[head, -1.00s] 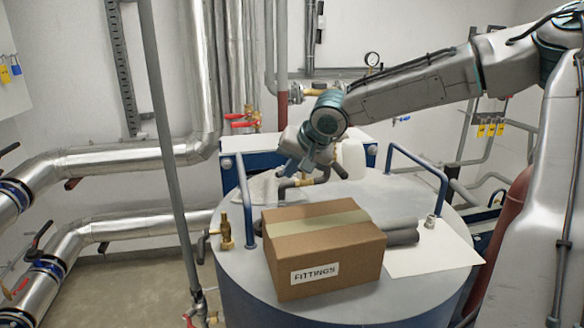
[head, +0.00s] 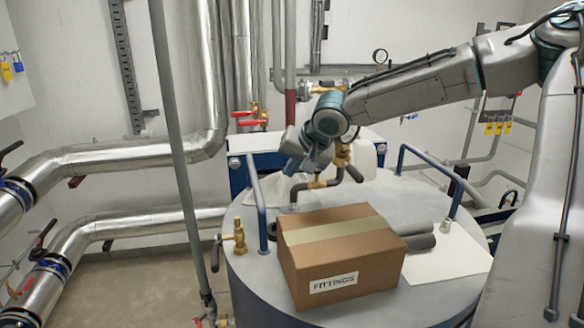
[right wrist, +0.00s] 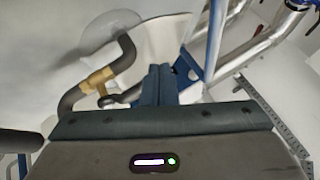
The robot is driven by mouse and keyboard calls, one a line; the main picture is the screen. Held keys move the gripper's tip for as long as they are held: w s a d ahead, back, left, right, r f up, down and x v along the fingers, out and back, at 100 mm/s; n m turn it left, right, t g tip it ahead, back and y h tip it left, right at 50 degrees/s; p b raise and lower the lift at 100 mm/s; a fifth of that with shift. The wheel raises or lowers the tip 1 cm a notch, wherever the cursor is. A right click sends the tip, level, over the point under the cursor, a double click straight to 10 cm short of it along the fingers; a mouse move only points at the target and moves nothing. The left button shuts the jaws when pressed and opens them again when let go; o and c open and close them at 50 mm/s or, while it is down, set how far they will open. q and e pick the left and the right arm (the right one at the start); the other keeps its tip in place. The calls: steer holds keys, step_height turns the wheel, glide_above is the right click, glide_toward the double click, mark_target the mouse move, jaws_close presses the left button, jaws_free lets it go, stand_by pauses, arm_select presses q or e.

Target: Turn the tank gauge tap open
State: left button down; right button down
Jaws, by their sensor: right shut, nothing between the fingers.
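On the tank top (head: 385,190), behind the cardboard box, is a dark bent pipe (head: 298,190) with a brass fitting (head: 318,183) and a dark lever-like part (head: 354,173). This looks like the gauge tap; which way it is turned I cannot tell. In the right wrist view the brass body (right wrist: 98,82) and dark pipe (right wrist: 122,55) lie left of my fingers. My right gripper (head: 292,163) is shut and empty, just above and left of the brass fitting, apparently apart from it. It also shows in the right wrist view (right wrist: 158,80). My left gripper is not in view.
A box marked FITTINGS (head: 335,265) stands on the tank's front. Blue rails (head: 258,210) rise at its left and right (head: 455,190). A smaller brass valve (head: 239,237) is at the left rim. Grey tubes (head: 418,238) and a white sheet (head: 445,258) lie right of the box.

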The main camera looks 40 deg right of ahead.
steer(key=shift+r, duration=0.15)
steer(key=b+v, duration=0.2)
steer(key=v, duration=0.8)
steer(key=shift+s+r, duration=0.2)
steer(key=shift+s, duration=0.1)
